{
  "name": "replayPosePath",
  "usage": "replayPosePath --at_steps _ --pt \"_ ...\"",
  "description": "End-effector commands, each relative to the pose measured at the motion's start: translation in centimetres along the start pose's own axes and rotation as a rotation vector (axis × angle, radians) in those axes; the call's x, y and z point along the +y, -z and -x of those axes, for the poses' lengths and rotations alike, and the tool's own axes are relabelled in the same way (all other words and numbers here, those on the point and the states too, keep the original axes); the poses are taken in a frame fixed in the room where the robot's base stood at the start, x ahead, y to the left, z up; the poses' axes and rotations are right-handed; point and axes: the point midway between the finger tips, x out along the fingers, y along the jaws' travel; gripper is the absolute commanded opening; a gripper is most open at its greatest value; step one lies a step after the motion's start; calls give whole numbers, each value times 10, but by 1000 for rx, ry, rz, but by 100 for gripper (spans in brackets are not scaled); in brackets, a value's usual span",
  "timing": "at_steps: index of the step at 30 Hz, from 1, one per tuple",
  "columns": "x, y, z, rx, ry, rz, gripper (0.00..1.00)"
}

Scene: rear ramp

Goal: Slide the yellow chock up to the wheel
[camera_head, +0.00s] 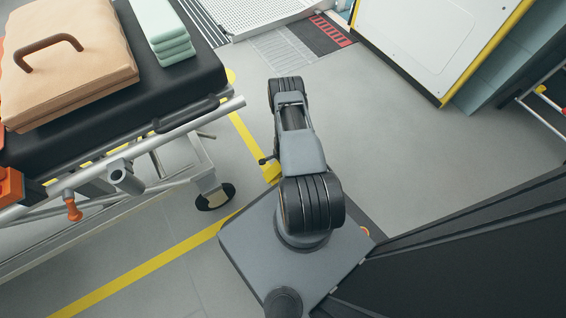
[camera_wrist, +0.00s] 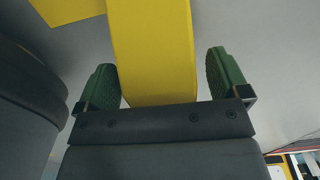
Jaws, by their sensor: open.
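In the wrist view, the yellow chock (camera_wrist: 153,45) stands between the two green-padded fingers of my gripper (camera_wrist: 160,60). The gripper is open, with a gap at each side of the yellow body. The far end of the chock runs out of the top of the picture. In the head view, my arm hides the gripper, and I cannot surely tell the chock from the yellow floor marking. A black caster wheel (camera_head: 214,196) of the stretcher stands on the floor left of my arm.
The stretcher (camera_head: 190,165) fills the left, bearing a tan case (camera_head: 75,75) and folded green cloths (camera_head: 160,30). A yellow line (camera_head: 150,262) crosses the floor. A white panel with yellow edging (camera_head: 435,40) stands upper right. Grey floor (camera_head: 400,150) is clear right of my arm.

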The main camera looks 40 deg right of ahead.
Motion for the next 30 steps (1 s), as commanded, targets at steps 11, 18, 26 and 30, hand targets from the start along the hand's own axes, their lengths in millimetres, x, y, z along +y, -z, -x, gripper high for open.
replayPosePath --at_steps 11,18,26,30 --pt "0 0 0 0 0 0 83" --pt "0 0 0 0 0 0 60" --pt "0 0 0 0 0 0 35" --pt "0 0 0 0 0 0 22"
